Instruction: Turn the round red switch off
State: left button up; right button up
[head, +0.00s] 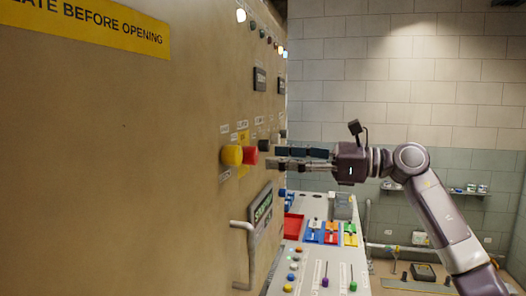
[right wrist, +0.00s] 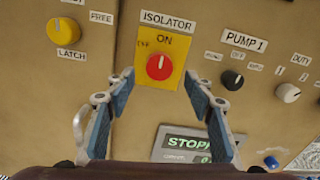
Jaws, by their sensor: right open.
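The round red switch (right wrist: 159,68) sits on a yellow plate (right wrist: 172,98) under an ISOLATOR label. Its white mark points up toward ON; OFF is printed at the upper left. In the head view the red switch (head: 251,155) sticks out from the tan panel. My right gripper (head: 270,157) comes in from the right, facing the panel, with its fingertips close to the switch. In the right wrist view its open fingers (right wrist: 158,75) stand on the left and right of the switch, with gaps to it. My left gripper is not in view.
A yellow knob (right wrist: 62,30) labelled LATCH is at the left, and a black PUMP 1 knob (right wrist: 232,79) at the right. A display (right wrist: 190,143) is below. A panel handle (head: 243,252) and a sloped console (head: 320,265) lie below my right arm.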

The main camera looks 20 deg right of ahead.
aim_at(257, 156)
jog(key=p+x, duration=0.1)
jog(key=x, duration=0.3)
jog(key=shift+w+a, duration=0.15)
jog(key=shift+a, duration=0.1)
jog(key=shift+d, duration=0.1)
jog(key=c, duration=1.2)
